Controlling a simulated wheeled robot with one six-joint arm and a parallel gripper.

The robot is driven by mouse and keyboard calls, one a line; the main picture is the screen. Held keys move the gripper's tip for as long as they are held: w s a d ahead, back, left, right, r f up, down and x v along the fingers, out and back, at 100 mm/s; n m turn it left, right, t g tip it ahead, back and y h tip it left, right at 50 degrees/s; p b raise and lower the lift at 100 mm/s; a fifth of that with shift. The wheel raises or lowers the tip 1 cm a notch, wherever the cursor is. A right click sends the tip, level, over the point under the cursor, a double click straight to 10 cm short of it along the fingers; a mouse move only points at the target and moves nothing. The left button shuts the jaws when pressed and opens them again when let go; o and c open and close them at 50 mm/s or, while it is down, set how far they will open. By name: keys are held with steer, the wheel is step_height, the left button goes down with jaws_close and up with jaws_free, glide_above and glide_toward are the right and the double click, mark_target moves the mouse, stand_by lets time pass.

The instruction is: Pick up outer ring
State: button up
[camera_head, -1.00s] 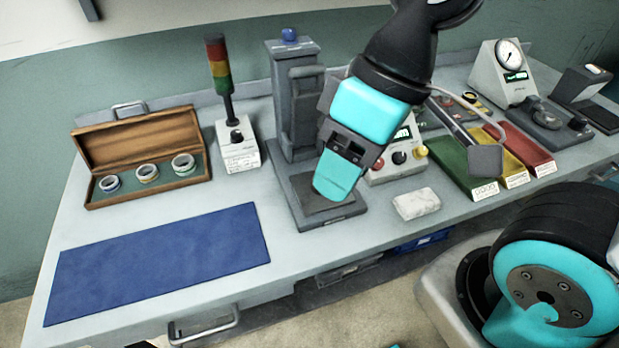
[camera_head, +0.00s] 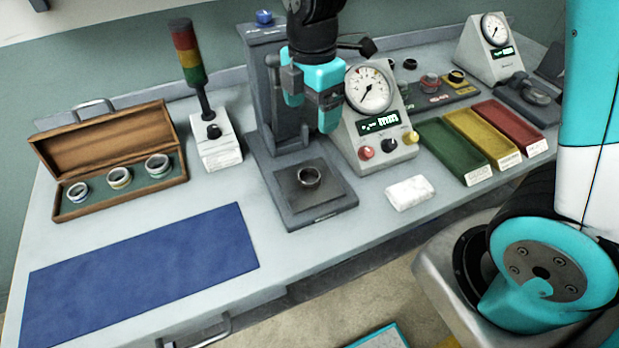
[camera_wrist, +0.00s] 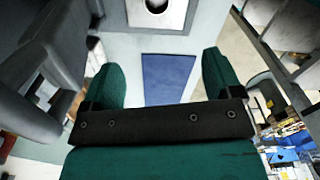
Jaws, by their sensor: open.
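A small dark metal ring (camera_head: 309,176), which looks like the outer ring, lies flat on the plate of the grey stand (camera_head: 270,190). My gripper (camera_head: 312,117) is open, with nothing between its fingers. It is in front of the stand's column, above and behind the ring in the head view, and apart from it. In the wrist view the two green fingers (camera_wrist: 162,68) are spread wide. The ring (camera_wrist: 157,6) is at the top edge there, partly cut off, beyond the fingertips.
A gauge box (camera_head: 374,130) stands close right of my gripper. A signal lamp (camera_head: 189,62) and a wooden case (camera_head: 105,145) with three rings are left. A white block (camera_head: 409,193) and coloured trays (camera_head: 455,148) are right. A blue mat (camera_head: 140,275) lies empty at front left.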

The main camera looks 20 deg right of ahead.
steer(key=p, duration=0.2)
glide_above(309, 173)
steer(key=s, duration=0.2)
steer(key=shift+n, duration=0.3)
steer(key=f, duration=1.2)
steer(key=shift+a+f, duration=0.2)
steer(key=shift+a, duration=0.05)
steer(key=shift+w+a+f+p, duration=0.1)
steer(key=shift+f+p, duration=0.45)
steer(key=shift+f, duration=0.8)
steer(key=shift+a+f+p, duration=0.1)
steer(key=shift+f+p, duration=0.45)
steer(key=shift+f, duration=0.8)
steer(key=c, duration=1.1)
steer(key=shift+r, duration=0.15)
steer(key=shift+c, duration=0.2)
